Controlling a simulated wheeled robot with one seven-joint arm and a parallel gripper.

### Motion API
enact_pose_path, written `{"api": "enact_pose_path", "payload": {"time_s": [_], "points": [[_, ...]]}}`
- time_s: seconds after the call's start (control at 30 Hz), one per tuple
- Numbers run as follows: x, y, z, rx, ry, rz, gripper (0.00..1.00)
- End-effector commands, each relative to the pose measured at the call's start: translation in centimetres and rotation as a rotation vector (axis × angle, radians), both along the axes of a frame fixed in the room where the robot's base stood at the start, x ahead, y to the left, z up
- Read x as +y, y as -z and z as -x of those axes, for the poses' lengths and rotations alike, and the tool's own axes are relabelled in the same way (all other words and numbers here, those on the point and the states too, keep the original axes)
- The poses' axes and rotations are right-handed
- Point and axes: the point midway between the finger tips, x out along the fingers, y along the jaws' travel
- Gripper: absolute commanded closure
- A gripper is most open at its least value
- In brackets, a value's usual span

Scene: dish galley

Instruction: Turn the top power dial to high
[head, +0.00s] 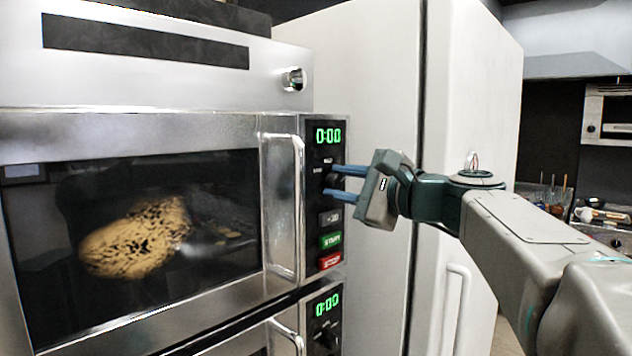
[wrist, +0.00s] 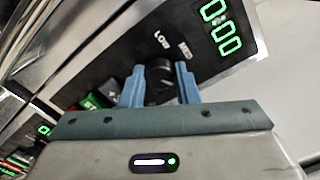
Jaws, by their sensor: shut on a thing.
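The top power dial (wrist: 158,78) is a small black knob on the control panel of the upper microwave (head: 90,125). My gripper (head: 331,182) reaches in from the right, below the upper green 0:00 display. Its two blue fingers are on either side of the dial, shut on it; the fingers also show in the wrist view (wrist: 159,70). LOW and MED labels are readable beside the dial in the wrist view. The fingers partly hide the dial in the head view. I cannot tell its exact setting.
Green START (head: 330,240) and red STOP (head: 330,260) buttons lie just below my gripper. A vertical door handle (head: 298,205) stands out left of the panel. A second microwave's dial (head: 327,340) is underneath. A tall white cabinet (head: 375,70) stands close to the right.

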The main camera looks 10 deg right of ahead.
Motion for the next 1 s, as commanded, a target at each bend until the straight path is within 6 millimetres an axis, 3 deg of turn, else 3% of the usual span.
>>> {"api": "enact_pose_path", "payload": {"time_s": [0.43,0.47,0.5,0.83,1.0], "points": [[-0.1,0.1,0.0,0.007,0.002,-0.007,0.94],[-0.1,0.1,0.0,0.007,0.002,-0.007,0.63],[-0.1,0.1,0.0,0.007,0.002,-0.007,0.52],[-0.1,0.0,0.1,0.004,0.001,-0.007,0.51],[-1.3,0.2,1.6,0.003,0.003,-0.007,0.51]]}}
